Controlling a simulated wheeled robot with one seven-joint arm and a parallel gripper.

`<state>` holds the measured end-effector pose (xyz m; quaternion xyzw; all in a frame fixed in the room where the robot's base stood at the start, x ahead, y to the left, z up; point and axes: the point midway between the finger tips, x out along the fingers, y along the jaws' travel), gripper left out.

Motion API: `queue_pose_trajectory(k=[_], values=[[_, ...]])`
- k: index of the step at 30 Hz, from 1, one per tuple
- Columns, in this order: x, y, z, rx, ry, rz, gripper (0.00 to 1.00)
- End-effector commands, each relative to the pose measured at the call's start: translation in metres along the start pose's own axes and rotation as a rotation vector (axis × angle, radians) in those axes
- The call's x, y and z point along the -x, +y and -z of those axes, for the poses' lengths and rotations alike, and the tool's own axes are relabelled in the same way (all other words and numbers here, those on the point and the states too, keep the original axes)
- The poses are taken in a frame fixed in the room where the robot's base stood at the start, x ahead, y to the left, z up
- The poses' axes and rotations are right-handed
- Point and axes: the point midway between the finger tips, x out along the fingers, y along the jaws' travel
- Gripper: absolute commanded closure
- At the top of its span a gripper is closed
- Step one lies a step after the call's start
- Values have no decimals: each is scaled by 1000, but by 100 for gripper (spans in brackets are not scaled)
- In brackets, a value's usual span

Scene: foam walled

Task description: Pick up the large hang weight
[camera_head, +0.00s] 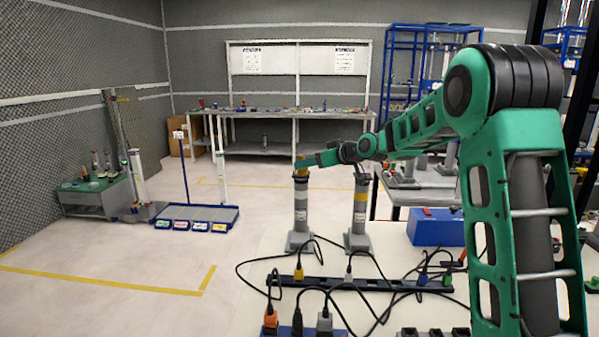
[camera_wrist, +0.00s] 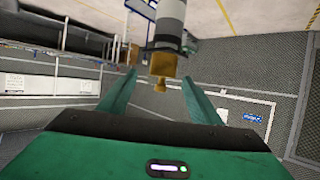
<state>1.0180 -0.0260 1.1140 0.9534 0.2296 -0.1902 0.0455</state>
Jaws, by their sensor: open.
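A grey banded cylinder with a brass-coloured knob on top, which looks like the large hang weight (camera_head: 301,207), stands upright on a grey foot on the pale worktop. In the wrist view its body (camera_wrist: 170,22) and knob (camera_wrist: 162,68) appear upside down. My gripper (camera_head: 302,163) is at the top of this cylinder, its fingers roughly level. In the wrist view my gripper (camera_wrist: 159,78) is open, with one finger on each side of the knob. I cannot tell whether either finger touches it.
A second grey cylinder with a yellow band (camera_head: 360,207) stands close on the right. A blue box (camera_head: 436,227) is further right. Power strips (camera_head: 345,284) and loose black cables lie in front of the cylinders. Open floor lies to the left.

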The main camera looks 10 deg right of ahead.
Motion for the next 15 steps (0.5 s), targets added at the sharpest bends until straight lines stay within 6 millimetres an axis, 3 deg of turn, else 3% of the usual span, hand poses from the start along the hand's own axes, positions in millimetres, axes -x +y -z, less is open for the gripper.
queue_pose_trajectory(k=[15], values=[[-51, -3, -2, 0, 0, -2, 42]])
